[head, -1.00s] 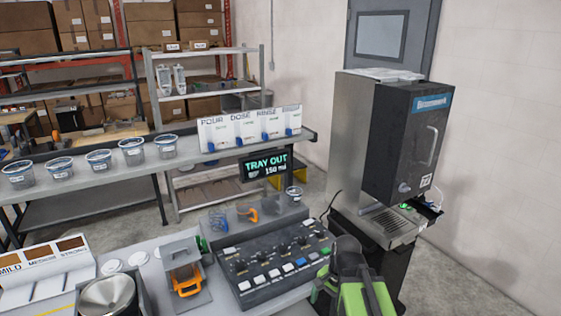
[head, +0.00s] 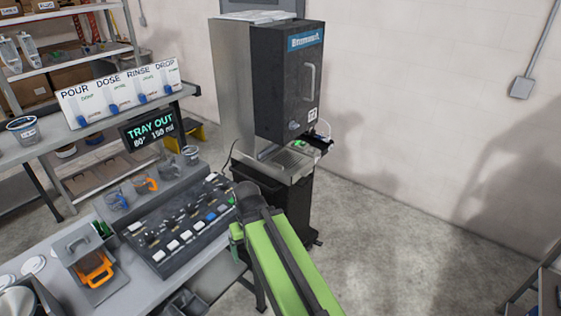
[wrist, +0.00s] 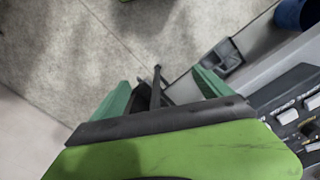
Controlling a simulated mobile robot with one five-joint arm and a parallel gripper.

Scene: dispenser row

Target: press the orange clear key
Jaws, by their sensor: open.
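The dark control panel (head: 180,225) lies on the bench, left of my arm in the head view. In the wrist view, a corner of the panel (wrist: 290,110) with white keys shows at the right edge. My gripper (wrist: 160,92) is open and empty, its green fingers apart above the floor and bench edge. In the head view it is beside the panel's right end.
A display reading TRAY OUT (head: 150,130) stands behind the panel. A dark dispenser machine (head: 285,85) stands beyond my arm. An orange-handled device (head: 95,270) sits left of the panel. A dark open bin (wrist: 222,58) is by the bench edge.

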